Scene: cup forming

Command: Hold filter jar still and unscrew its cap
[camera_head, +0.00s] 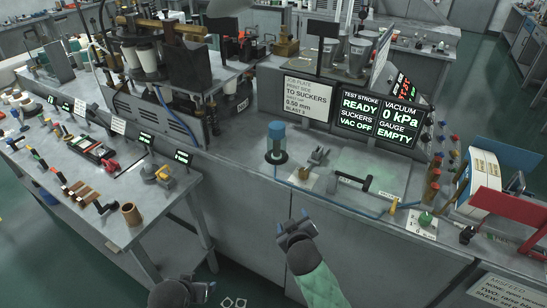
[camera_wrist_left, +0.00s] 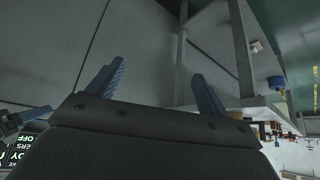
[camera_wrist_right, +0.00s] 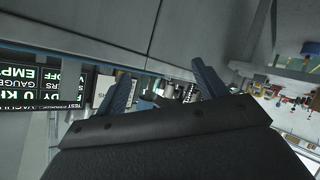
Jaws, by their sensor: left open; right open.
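The filter jar (camera_head: 276,143) stands upright on the grey bench in the head view, left of the bench's middle. It has a clear bluish body, a blue cap (camera_head: 277,127) on top and a dark ring around its lower part. My right gripper (camera_head: 297,222) is open and empty in front of the bench's front edge, below the jar in the picture and apart from it. My left gripper (camera_head: 208,287) is low at the bottom of the head view, far from the jar. Its blue fingers stand apart and empty in the left wrist view (camera_wrist_left: 158,85).
A small metal clamp fixture (camera_head: 318,156) and a black handle (camera_head: 354,183) lie right of the jar. Lit screens (camera_head: 360,115) and a sign (camera_head: 305,98) stand behind. A side table (camera_head: 110,220) with small tools is at left.

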